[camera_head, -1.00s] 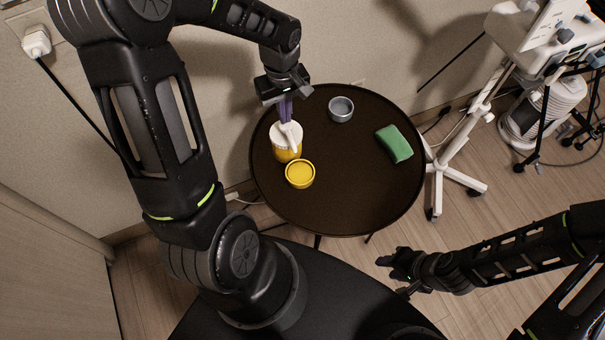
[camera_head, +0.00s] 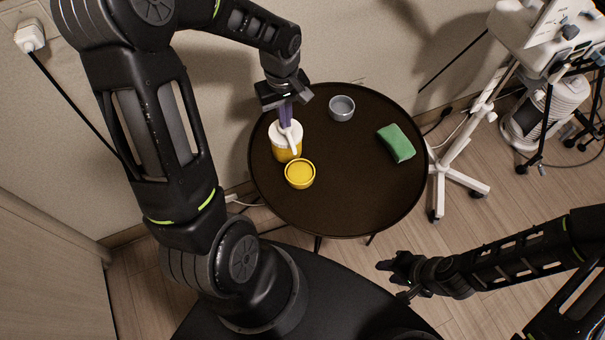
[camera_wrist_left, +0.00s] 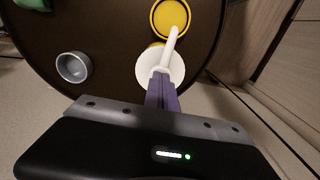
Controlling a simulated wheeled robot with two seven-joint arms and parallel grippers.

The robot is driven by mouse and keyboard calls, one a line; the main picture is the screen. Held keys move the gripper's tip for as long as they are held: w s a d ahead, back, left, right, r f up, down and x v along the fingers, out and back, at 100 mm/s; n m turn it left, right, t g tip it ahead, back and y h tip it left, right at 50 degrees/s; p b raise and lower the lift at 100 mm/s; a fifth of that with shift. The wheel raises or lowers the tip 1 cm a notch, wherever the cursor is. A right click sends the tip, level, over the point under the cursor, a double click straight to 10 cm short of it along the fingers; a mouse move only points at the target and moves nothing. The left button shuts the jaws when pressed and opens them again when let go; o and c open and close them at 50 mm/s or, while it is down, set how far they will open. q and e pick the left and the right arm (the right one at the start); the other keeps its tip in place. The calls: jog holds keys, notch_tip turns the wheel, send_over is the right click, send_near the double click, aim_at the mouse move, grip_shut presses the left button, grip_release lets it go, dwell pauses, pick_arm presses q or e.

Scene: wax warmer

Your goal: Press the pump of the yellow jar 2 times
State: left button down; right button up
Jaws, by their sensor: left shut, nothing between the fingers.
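The yellow jar (camera_head: 285,153) with a white lid and white pump stands upright on the round dark table. Its white pump spout (camera_head: 293,139) points toward the yellow dish. My left gripper (camera_head: 286,120) is shut and empty, with its purple fingers pointing down at the top of the pump. In the left wrist view the fingertips (camera_wrist_left: 162,80) overlap the pump head (camera_wrist_left: 160,72); they look in contact, but I cannot tell how far the pump is pressed. My right gripper (camera_head: 388,265) is away from the table at the lower right; its fingers are too small to read.
A yellow round dish (camera_head: 300,173) sits close in front of the jar. A grey metal cup (camera_head: 341,108) and a green folded cloth (camera_head: 396,143) lie on the round table (camera_head: 345,190). A white wheeled stand (camera_head: 452,165) is right of the table.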

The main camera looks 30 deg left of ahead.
pick_arm(q)
jog(key=shift+r, duration=0.1)
jog(key=shift+r+p, duration=1.05)
jog(key=shift+r, duration=0.35)
notch_tip(320, 180, up, 6)
jog(key=p, duration=0.4)
dwell(0.4)
